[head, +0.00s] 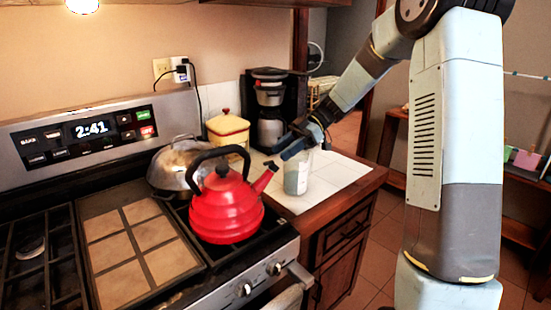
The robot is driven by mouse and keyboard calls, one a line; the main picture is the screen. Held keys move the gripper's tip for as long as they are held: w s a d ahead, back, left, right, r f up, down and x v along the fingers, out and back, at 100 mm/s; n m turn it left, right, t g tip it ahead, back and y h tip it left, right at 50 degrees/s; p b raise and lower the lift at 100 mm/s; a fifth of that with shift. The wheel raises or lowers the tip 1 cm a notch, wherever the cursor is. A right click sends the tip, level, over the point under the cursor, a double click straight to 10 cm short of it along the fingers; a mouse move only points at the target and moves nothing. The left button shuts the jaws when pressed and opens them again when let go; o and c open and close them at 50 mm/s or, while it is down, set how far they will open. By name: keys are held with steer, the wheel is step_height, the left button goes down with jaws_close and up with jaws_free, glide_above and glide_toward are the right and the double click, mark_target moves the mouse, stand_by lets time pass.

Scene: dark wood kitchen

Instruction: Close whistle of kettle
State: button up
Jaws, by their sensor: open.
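A red kettle (227,207) with a black arched handle stands upright on the right front of the stove. Its spout points up and to the right and ends in a small dark tip, the whistle (271,165). I cannot make out whether the whistle is open or shut. My gripper (284,152) hangs just above and to the right of the spout tip, over the edge of the counter. It is open and looks empty. The gap between its fingers and the whistle is small, and I cannot tell whether they touch.
A metal pot (178,168) sits behind the kettle. A yellow canister (229,131), a coffee maker (268,110) and a translucent container (297,174) stand on the counter. The container is close beside my gripper. The white counter top (335,180) is clear at the right.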

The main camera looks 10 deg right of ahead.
steer(key=v, duration=0.9)
steer(key=shift+d, duration=0.1)
steer(key=s+d+r+m+t+h, duration=0.2)
steer(key=s+m+t+h, duration=0.3)
steer(key=s+m, duration=0.6)
steer(key=s+d+r+m+t+h, duration=0.2)
steer(key=s+m+t+h, duration=0.3)
steer(key=s+m, duration=0.6)
steer(key=s+d+h, duration=0.1)
steer(key=s, duration=0.8)
steer(key=shift+d+m, duration=0.2)
steer(key=shift+m, duration=0.1)
